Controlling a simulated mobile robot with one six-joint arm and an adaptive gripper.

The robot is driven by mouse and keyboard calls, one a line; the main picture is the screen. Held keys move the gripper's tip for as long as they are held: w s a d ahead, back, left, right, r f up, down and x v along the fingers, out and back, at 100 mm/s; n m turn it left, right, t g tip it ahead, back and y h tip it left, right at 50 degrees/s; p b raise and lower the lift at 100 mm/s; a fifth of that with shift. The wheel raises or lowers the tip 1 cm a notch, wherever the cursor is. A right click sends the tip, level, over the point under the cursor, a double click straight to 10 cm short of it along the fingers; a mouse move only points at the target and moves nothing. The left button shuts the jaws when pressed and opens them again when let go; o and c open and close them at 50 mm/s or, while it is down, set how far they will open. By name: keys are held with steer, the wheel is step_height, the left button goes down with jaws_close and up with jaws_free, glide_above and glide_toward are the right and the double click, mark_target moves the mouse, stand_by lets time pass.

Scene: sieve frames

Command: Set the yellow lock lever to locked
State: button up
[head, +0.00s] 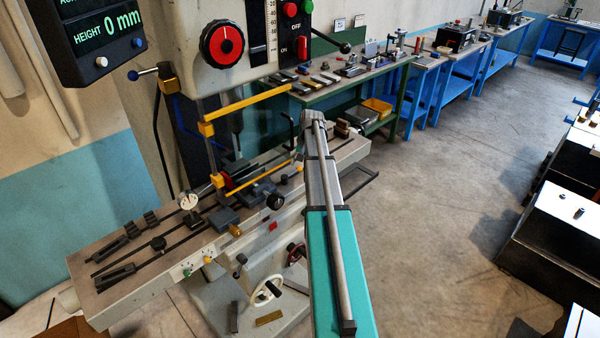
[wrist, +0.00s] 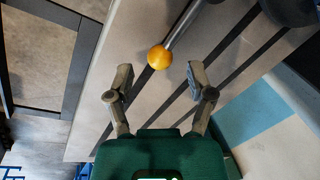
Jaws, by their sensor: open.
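In the wrist view, a yellow ball knob (wrist: 159,57) sits on the end of a grey metal rod (wrist: 183,24), which I take to be the lock lever. The rod runs up and to the right, out of the picture, over the slotted machine table. My gripper (wrist: 159,74) is open and empty. The knob shows between and just beyond its two fingertips, with a gap on both sides; I cannot tell the depth between them. In the head view, my arm (head: 328,225) reaches toward the right part of the machine table, and the lever cannot be made out.
The machine table (head: 140,283) carries clamps, a dial gauge (head: 188,201) and a vise (head: 255,198). A yellow guard frame (head: 262,101) stands left of my arm, below the machine head (head: 215,45). A green bench (head: 345,85) with tools stands behind.

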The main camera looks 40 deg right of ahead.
steer(key=shift+w+a+f+b, duration=0.1)
steer(key=shift+w+f+b, duration=0.05)
steer(key=shift+f+b, duration=0.75)
steer(key=shift+f, duration=0.15)
jaws_close()
